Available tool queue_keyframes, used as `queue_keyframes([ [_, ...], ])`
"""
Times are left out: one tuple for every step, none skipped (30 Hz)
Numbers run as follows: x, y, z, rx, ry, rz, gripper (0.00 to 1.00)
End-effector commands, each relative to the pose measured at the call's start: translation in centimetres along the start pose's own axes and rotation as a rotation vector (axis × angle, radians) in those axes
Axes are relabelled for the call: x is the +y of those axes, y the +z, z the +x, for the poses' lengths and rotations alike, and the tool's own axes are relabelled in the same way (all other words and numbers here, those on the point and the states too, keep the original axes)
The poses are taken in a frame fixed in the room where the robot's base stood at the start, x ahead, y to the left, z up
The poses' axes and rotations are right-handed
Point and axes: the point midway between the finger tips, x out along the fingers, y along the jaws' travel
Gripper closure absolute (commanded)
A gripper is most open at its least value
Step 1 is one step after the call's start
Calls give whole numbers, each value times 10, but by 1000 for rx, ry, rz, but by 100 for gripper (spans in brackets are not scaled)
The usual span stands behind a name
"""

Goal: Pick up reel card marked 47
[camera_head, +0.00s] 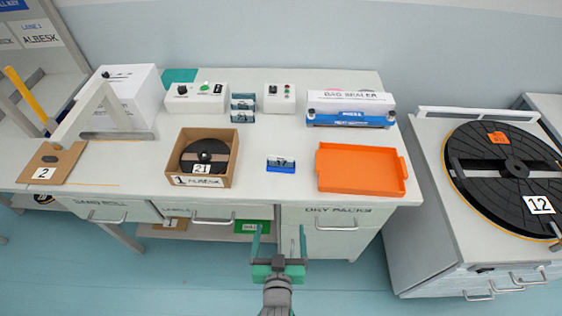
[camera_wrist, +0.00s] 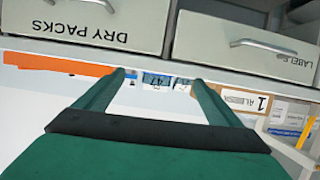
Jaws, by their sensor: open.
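A small grey-blue card (camera_head: 280,162) stands in a blue holder on the white bench, between the cardboard box and the orange tray. Its mark is too small to read in the head view. In the wrist view, which is upside down, a card marked 47 (camera_wrist: 156,81) shows between my fingers, beyond the bench edge. My gripper (camera_head: 279,232) is green, open and empty. It is in front of the bench, short of the card and apart from it; it also shows in the wrist view (camera_wrist: 160,82).
A cardboard box (camera_head: 229,170) marked 1 holds a black reel (camera_head: 193,157) marked 21. An orange tray (camera_head: 360,188) lies right of the card. Similar cards (camera_head: 243,106) stand behind. Drawers (camera_head: 325,218) line the bench front. A turntable (camera_head: 500,175) marked 12 stands on the right.

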Motion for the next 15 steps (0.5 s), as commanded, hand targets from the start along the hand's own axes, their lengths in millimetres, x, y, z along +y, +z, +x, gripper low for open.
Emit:
queue_keyframes([
  [-1, -14, 16, 5, 4, 1, 12],
  [-2, -20, 24, 1, 7, 3, 12],
  [-2, -28, 34, -4, 12, 5, 12],
  [-2, -35, 41, -7, 16, 7, 12],
  [-2, -42, 48, -11, 21, 9, 12],
  [-2, -52, 58, -15, 27, 13, 12],
  [-3, -59, 64, -19, 31, 16, 12],
  [-3, -66, 71, -23, 35, 18, 12],
  [-4, -76, 79, -28, 41, 22, 12],
  [-4, -84, 84, -31, 45, 25, 12],
  [-4, -90, 89, -34, 49, 28, 12],
  [-5, -99, 94, -39, 54, 33, 12],
  [-5, -106, 98, -42, 58, 37, 12],
  [-5, -111, 102, -45, 61, 40, 12],
  [-6, -118, 105, -49, 65, 44, 12],
])
